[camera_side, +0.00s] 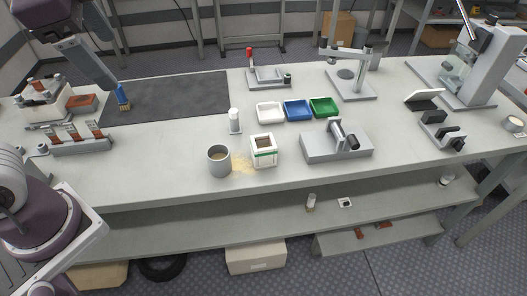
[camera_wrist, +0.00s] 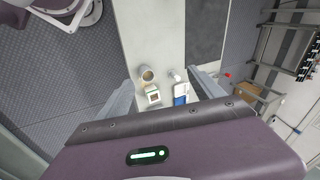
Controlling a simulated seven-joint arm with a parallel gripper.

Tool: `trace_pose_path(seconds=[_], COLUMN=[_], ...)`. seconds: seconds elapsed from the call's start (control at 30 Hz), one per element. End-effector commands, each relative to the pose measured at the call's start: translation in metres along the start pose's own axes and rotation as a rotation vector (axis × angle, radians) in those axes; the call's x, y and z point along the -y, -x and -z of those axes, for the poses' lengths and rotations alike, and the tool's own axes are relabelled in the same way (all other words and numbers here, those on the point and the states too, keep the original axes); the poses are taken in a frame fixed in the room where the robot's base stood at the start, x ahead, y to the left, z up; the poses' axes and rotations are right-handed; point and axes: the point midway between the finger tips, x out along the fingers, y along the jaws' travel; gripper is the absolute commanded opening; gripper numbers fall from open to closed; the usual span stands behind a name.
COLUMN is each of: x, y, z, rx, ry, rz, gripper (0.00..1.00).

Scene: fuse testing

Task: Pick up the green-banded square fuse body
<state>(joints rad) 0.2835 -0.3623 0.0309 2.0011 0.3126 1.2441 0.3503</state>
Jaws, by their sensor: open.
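The square fuse body (camera_side: 263,156) is a white box with a green band around it and an open or darker top. It stands upright on the bench, right of a grey mug (camera_side: 218,163). In the wrist view the fuse body (camera_wrist: 153,96) shows small and far off between my fingers. My gripper (camera_wrist: 161,77) is open and empty, high above the bench and well apart from the fuse body.
A white cylinder (camera_side: 235,122) stands behind the fuse body, and a grey fixture (camera_side: 336,147) stands to its right. White (camera_side: 270,113), blue (camera_side: 297,111) and green (camera_side: 324,107) trays sit behind. Pale powder (camera_side: 241,165) lies between mug and fuse body. The bench front edge is close.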

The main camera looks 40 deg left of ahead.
Motion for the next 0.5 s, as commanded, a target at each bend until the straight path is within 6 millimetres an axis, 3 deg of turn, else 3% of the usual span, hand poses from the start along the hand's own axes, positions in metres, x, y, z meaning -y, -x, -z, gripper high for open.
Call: trace_pose_path(seconds=[0.1, 0.23, 0.5], x=[0.019, 0.029, 0.008], y=[-0.013, -0.024, -0.036], z=[0.044, 0.095, 0.189], rx=[0.124, 0.258, 0.504], ry=[-0.388, -0.758, -1.296], rz=[0.089, 0.198, 0.414], gripper=[0.76, 0.76, 0.76])
